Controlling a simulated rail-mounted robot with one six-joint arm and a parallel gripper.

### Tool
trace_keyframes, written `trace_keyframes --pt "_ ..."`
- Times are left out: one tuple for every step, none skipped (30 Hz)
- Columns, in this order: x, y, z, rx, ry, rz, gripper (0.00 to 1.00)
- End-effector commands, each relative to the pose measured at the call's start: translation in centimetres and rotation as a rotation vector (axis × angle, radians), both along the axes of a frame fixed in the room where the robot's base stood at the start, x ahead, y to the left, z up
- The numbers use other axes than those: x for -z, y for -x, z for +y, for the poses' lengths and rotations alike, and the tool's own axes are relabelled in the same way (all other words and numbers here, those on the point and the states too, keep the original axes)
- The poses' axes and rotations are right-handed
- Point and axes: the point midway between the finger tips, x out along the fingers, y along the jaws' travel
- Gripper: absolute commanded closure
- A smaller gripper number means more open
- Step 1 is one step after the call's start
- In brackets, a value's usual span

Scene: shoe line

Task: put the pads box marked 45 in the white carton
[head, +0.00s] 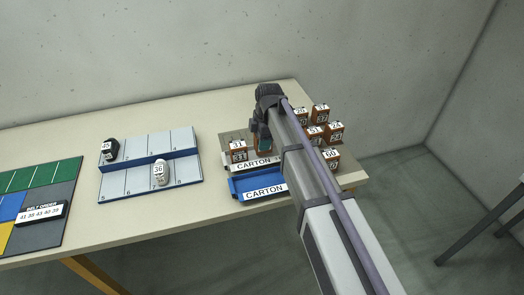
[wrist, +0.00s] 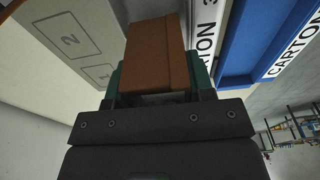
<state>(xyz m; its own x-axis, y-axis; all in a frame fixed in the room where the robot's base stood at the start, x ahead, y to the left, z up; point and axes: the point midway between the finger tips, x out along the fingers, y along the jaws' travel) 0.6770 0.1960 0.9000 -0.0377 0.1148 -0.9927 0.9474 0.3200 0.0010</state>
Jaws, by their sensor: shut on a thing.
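The white carton (head: 225,140) is a shallow tray with a "CARTON" label on its front, in the middle of the head view. A brown box with a white label (head: 238,151) stands at its left front; its mark looks like 31. My gripper (head: 264,145) is over the carton's right part. In the wrist view its teal fingers are shut on a plain brown box (wrist: 157,52). No mark shows on the held box, so I cannot read its number. Whether it touches the carton's floor I cannot tell. The carton's label (wrist: 206,48) shows beside it.
A blue carton (head: 262,184) stands directly in front of the white one. Several brown boxes (head: 335,130) stand to the right, partly behind my arm. A grey-blue rack (head: 125,185) with a black and a white shoe is at left. A grey panel marked 2 and 1 (wrist: 85,35) shows in the wrist view.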

Motion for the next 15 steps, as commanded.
trace_keyframes --pt "2.17 -0.01 0.01 0.000 0.000 0.000 0.76" --pt "2.60 -0.01 0.01 0.000 0.000 0.000 0.76" --pt "2.82 -0.01 0.00 0.000 0.000 0.000 0.76" --pt "2.75 -0.01 0.01 0.000 0.000 0.000 0.76" --pt "2.56 -0.01 0.01 0.000 0.000 0.000 0.76" --pt "2.31 -0.01 0.01 0.000 0.000 0.000 0.76" --pt "2.25 0.00 0.00 0.000 0.000 0.000 0.76" --pt "2.24 0.00 0.00 0.000 0.000 0.000 0.76" --pt "2.23 0.00 0.00 0.000 0.000 0.000 0.76" --pt "2.26 0.00 0.00 0.000 0.000 0.000 0.76" --pt "2.36 -0.01 0.01 0.000 0.000 0.000 0.76" --pt "2.56 0.00 0.01 0.000 0.000 0.000 0.76" --pt "2.68 -0.01 0.01 0.000 0.000 0.000 0.76" --pt "2.77 -0.01 0.01 0.000 0.000 0.000 0.76" --pt "2.57 -0.01 0.00 0.000 0.000 0.000 0.47"
